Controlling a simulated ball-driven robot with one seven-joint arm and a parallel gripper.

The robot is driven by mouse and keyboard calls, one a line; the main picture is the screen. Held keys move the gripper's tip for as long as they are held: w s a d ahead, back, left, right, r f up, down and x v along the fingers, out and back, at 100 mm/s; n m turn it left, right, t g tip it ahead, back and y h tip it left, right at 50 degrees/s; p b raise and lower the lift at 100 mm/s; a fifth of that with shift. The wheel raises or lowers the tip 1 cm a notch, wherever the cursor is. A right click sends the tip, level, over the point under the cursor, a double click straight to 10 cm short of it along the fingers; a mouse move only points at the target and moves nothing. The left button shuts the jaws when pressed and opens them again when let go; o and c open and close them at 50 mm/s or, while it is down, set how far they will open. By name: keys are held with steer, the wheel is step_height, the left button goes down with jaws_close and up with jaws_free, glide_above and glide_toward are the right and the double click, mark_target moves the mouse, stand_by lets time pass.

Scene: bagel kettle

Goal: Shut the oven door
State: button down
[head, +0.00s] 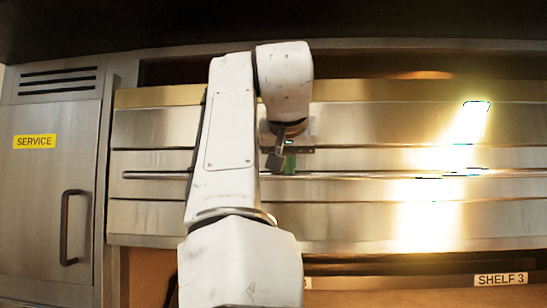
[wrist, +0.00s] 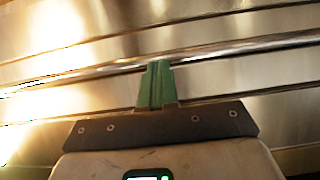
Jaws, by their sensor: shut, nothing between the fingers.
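The oven door (head: 150,133) is a wide stainless steel panel with horizontal bands, and it also fills the back of the wrist view (wrist: 230,80). A long horizontal bar handle (head: 350,176) runs across it and also shows in the wrist view (wrist: 100,69). A dark gap with a warm glow shows above the door's top edge. My gripper (head: 285,163) is in front of the door at the bar's height. Its green fingers (wrist: 157,68) are together and empty, their tips overlapping the bar in the wrist view. I cannot tell whether they touch it.
A steel service cabinet (head: 50,170) with a dark handle stands at the left, with a yellow SERVICE label (head: 34,141). A SHELF 3 label (head: 500,279) is below the door at the right. Bright glare covers the door's right part. My white arm hides part of the door.

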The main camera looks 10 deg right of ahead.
step_height(320, 180, down, 34)
steer(key=b, duration=1.3)
steer(key=shift+w+d+f+b, duration=0.2)
steer(key=shift+w+b, duration=0.15)
steer(key=shift+b, duration=0.05)
